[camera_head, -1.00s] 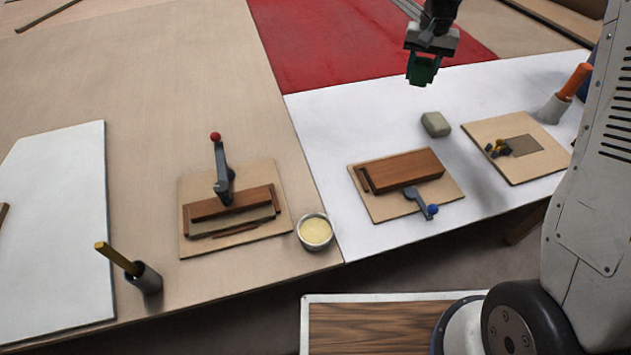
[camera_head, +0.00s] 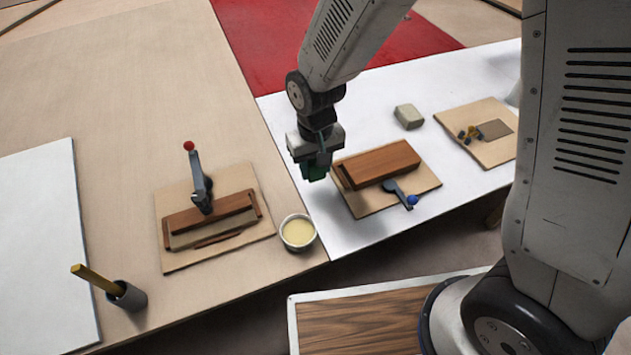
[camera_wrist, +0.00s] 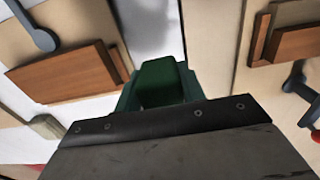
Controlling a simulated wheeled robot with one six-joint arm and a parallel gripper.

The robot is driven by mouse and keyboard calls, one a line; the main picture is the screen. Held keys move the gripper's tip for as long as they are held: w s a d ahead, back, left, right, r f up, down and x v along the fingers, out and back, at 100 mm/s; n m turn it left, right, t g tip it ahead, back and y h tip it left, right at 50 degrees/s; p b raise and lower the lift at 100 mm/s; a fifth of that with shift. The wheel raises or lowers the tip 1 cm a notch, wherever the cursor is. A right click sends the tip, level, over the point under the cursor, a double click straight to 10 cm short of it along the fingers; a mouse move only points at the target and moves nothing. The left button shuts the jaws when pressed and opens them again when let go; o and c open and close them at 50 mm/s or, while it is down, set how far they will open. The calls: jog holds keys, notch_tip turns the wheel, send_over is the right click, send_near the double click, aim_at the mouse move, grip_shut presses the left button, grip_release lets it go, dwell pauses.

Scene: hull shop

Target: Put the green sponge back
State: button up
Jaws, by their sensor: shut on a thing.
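My gripper (camera_head: 316,168) is shut on the green sponge (camera_head: 313,174) and holds it above the white sheet's left part, between the two clamp boards. In the wrist view the sponge (camera_wrist: 160,82) shows as a green block just beyond the dark gripper edge; part of it is hidden by the gripper. In the head view the sponge appears near the left end of the right clamp board (camera_head: 366,207), above and right of the cup of pale yellow stuff (camera_head: 298,233).
The left clamp board (camera_head: 180,262) holds a brown wooden block and a red-knobbed lever. A grey-green block (camera_head: 408,116) lies on the white sheet. A board with a dark square (camera_head: 478,153) is at right. A holder with a yellow stick (camera_head: 130,297) stands front left.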

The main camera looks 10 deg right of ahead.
aim_at(316, 191)
jog(key=shift+f, duration=2.75)
jog(key=shift+f, duration=0.15)
jog(key=o, duration=0.9)
